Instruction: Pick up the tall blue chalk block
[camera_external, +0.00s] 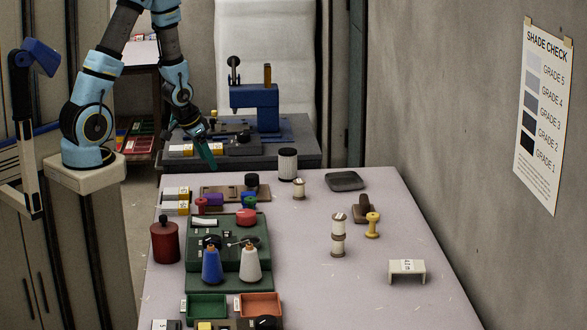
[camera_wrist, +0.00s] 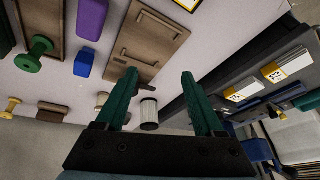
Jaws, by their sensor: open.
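A blue block (camera_wrist: 84,63) shows in the wrist view, left of my fingers, between a green spool and a wooden board. Seen from this angle, its height is hard to judge. In the external view a small blue patch (camera_external: 247,196) shows behind the green spool (camera_external: 249,203), mostly hidden. A purple block (camera_wrist: 91,19) lies near the blue one in the wrist view.
A wooden board (camera_wrist: 146,45) lies beside the blocks. A ribbed white cylinder (camera_external: 287,165) stands at the far edge. A green machine case (camera_external: 228,240), cones and trays fill the near left. A back bench (camera_external: 300,160) holds a blue machine (camera_external: 255,105).

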